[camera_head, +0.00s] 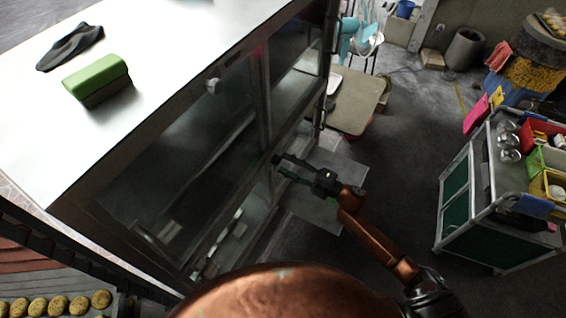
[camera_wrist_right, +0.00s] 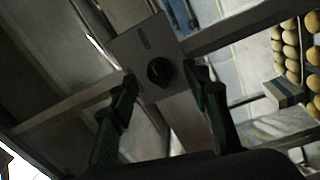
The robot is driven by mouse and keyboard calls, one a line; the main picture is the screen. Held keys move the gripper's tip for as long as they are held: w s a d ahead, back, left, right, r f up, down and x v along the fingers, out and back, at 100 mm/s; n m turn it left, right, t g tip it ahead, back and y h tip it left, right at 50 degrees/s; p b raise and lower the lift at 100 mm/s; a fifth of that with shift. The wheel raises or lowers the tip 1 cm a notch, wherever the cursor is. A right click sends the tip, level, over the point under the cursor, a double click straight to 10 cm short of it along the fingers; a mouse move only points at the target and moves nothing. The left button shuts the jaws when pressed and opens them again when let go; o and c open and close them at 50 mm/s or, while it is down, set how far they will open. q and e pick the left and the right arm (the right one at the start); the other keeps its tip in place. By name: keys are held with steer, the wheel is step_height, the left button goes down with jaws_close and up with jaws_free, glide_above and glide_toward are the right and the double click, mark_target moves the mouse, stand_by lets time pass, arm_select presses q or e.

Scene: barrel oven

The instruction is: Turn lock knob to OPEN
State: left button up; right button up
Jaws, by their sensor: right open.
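The lock knob (camera_wrist_right: 160,71) is a round black dial on a grey plate (camera_wrist_right: 138,42) with a small dark label above it. It shows in the right wrist view, in the upper middle. My right gripper (camera_wrist_right: 165,82) is open, with its dark green fingers on either side of the knob in that view; I cannot tell whether they touch it. In the head view my right gripper (camera_head: 287,167) is in front of the glass-fronted cabinet (camera_head: 165,190), and I cannot make out the knob there. My left gripper is not in view.
A green sponge block (camera_head: 96,78) and a dark cloth (camera_head: 70,46) lie on the cabinet's white top (camera_head: 165,45). A cart (camera_head: 480,190) with bins stands at right. A small table (camera_head: 356,100) stands beyond my arm. Round baked items (camera_wrist_right: 290,45) show at right in the wrist view.

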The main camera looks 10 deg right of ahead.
steer(key=v, duration=0.9)
steer(key=shift+s+d, duration=0.2)
steer(key=shift+s, duration=0.05)
